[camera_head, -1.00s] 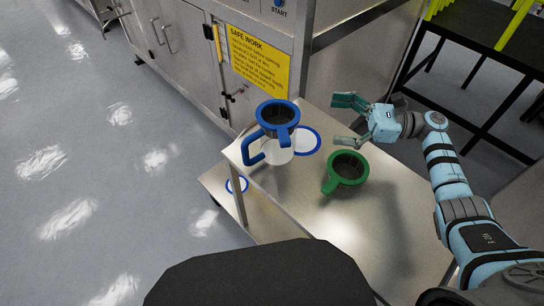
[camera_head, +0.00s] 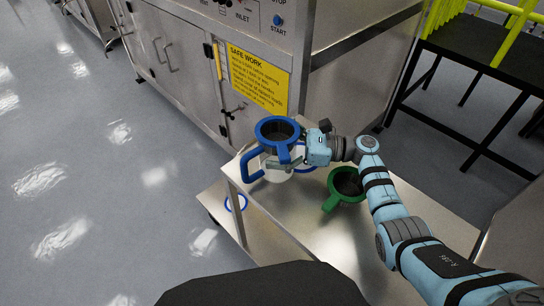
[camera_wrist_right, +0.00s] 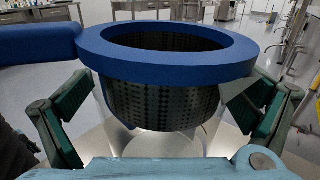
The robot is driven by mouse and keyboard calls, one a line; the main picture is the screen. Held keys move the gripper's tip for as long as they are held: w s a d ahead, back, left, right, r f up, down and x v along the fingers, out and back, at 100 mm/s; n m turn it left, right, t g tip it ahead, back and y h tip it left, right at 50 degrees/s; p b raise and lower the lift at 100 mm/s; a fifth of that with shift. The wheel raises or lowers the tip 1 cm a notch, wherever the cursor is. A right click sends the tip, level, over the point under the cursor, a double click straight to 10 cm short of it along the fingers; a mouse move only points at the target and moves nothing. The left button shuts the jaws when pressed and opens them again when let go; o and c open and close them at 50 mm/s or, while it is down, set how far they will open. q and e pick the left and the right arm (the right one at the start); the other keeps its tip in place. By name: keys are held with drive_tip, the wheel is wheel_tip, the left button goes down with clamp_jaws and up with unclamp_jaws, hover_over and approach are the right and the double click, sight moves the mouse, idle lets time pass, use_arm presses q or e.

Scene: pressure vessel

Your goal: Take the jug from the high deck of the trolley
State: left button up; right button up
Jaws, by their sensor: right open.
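A jug with a blue rim, a blue handle and a pale body (camera_head: 277,133) stands on the high deck of the trolley (camera_head: 345,234), near its left end. Its handle points left in the head view. My right gripper (camera_head: 283,160) is open at the jug's right side, with fingers reaching around it. In the right wrist view the blue rim and dark perforated inside of the jug (camera_wrist_right: 165,95) lie between the two spread green-padded fingers (camera_wrist_right: 165,115). I cannot tell whether either finger touches it. My left gripper is not in view.
A steel cabinet with a yellow sign (camera_head: 258,77) is behind the trolley. Floor at left is clear.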

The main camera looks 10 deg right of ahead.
drive_tip(key=c, duration=2)
